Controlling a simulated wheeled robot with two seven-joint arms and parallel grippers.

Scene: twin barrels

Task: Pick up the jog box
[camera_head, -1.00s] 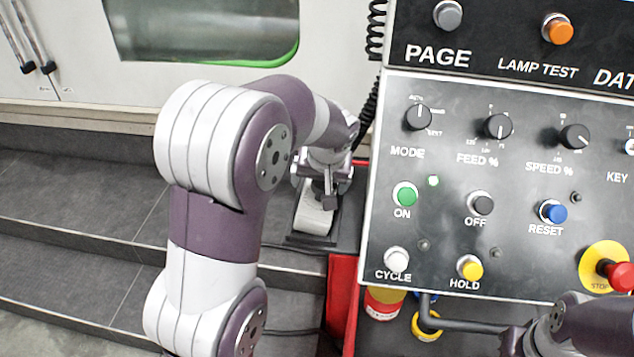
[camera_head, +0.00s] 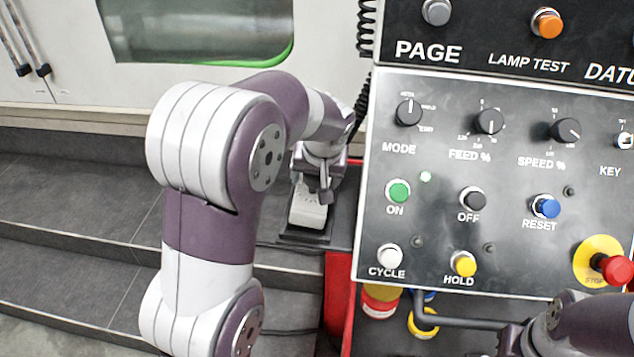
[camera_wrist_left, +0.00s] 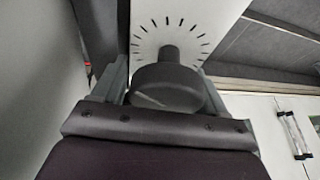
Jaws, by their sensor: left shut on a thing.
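The jog box (camera_head: 307,210) is a small white box over a dark stand between the grey steps and the control panel. In the left wrist view its white face (camera_wrist_left: 222,12) shows a ring of black tick marks around a dark round knob (camera_wrist_left: 168,85). My left gripper (camera_head: 325,192) is over the far part of the box and shut on it; its fingers (camera_wrist_left: 162,82) lie either side of the knob. The lower part of the box is out of the wrist view.
The large control panel (camera_head: 450,230) with labelled knobs and buttons stands close to the right of the box. A red emergency stop button (camera_head: 612,268) sticks out at its lower right. A red cabinet edge (camera_head: 338,300) is below the box. Grey steps (camera_head: 75,190) lie to the left.

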